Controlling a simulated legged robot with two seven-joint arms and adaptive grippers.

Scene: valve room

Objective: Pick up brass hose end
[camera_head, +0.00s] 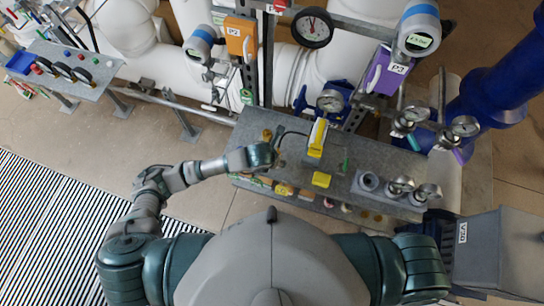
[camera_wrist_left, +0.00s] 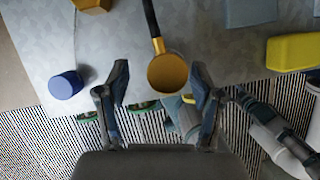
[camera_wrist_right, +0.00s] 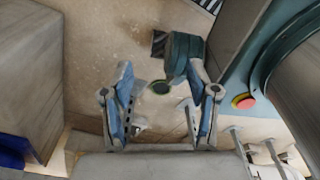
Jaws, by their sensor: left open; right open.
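The brass hose end (camera_wrist_left: 167,74) shows in the left wrist view as a round gold disc on a black hose (camera_wrist_left: 151,20) that comes in from the top. My left gripper (camera_wrist_left: 160,68) is open, with one finger on each side of the disc and visible gaps between. I cannot tell the depth between them. In the head view my left gripper (camera_head: 268,155) is at the left part of the grey bench, and the black hose (camera_head: 294,133) arcs towards it; the brass end is not clear there. My right gripper (camera_wrist_right: 163,85) is open and empty over the floor.
The grey bench (camera_head: 246,122) also carries a yellow box (camera_head: 317,138) and several gauges and fittings. In the left wrist view a blue cylinder (camera_wrist_left: 66,84) is at left and a yellow block (camera_wrist_left: 292,52) at right. White pipes (camera_head: 285,75) run behind the bench.

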